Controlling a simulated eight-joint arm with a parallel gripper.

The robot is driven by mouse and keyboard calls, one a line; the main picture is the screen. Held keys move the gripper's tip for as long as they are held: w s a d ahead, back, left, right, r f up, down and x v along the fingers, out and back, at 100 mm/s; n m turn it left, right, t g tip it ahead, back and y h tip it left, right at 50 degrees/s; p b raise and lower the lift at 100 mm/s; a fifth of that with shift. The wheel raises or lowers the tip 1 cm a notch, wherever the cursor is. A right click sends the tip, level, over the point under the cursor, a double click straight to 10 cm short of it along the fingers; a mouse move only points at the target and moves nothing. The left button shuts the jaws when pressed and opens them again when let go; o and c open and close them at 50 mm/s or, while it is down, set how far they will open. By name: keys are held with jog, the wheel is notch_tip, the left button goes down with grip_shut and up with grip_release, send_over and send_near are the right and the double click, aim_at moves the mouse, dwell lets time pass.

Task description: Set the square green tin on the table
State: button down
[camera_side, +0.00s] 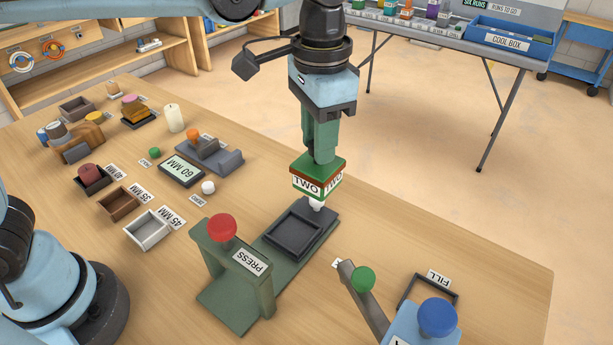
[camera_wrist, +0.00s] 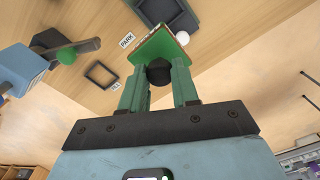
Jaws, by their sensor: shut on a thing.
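The square green tin (camera_side: 318,180) has a green lid, a reddish-brown band and white "TWO" labels on its sides. My gripper (camera_side: 322,157) points down and is shut on the tin from above. In the wrist view my gripper's two green fingers (camera_wrist: 158,80) close on a black knob (camera_wrist: 158,72) on the green lid (camera_wrist: 163,45). The tin is held above the far end of the press base, over a small white nub (camera_side: 316,205). The side view does not clearly show whether the tin touches anything below. The wooden table (camera_side: 480,270) lies underneath.
The press (camera_side: 235,262) with its red knob stands left of the tin, its dark square tray (camera_side: 293,236) in front. A green-knobbed lever (camera_side: 363,279) and blue-knobbed fill station (camera_side: 437,318) stand nearer right. Bare tabletop lies right of the tin. Several small trays crowd the left.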

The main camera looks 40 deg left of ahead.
jog(key=w+d, duration=0.7)
jog(key=d, duration=0.4)
notch_tip(320, 180, down, 12)
jog(key=shift+s+a+r, duration=0.2)
jog(key=shift+s+a, duration=0.05)
jog(key=shift+a, duration=0.15)
jog(key=shift+f, duration=0.6)
dwell(0.7)
jog(key=c, duration=0.8)
grip_release()
